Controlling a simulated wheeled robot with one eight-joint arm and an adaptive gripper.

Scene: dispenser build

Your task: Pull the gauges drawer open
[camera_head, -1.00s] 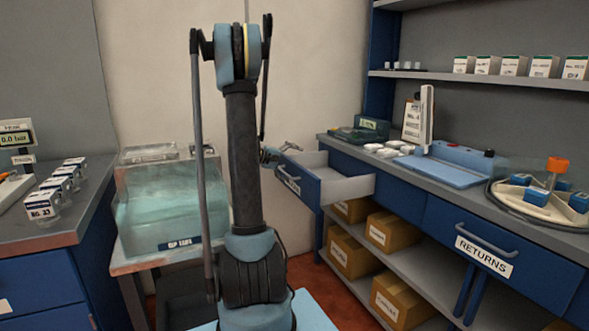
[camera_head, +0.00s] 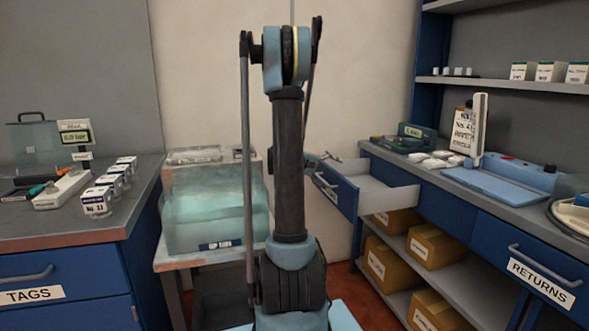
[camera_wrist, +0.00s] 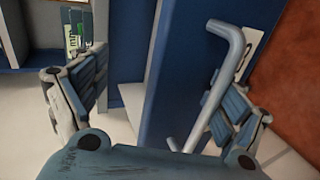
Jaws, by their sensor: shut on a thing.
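The blue-fronted drawer (camera_head: 334,190) under the right counter stands pulled out, its pale inside showing in the head view. The label on its front is too small to read. My gripper (camera_head: 322,160) is at this drawer's front, partly hidden behind my arm. In the wrist view, my gripper's fingers (camera_wrist: 155,85) stand on either side of the blue front panel (camera_wrist: 178,75) and its grey bar handle (camera_wrist: 228,45). The left finger is on the drawer's inner side, the right one beside the handle. The exact contact is hard to see.
The RETURNS drawer (camera_head: 540,278) at right is closed. Cardboard boxes (camera_head: 433,246) sit on the shelf below the counter. A cloudy tank (camera_head: 212,205) stands on a low table left of my arm. The left counter has a closed TAGS drawer (camera_head: 30,295).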

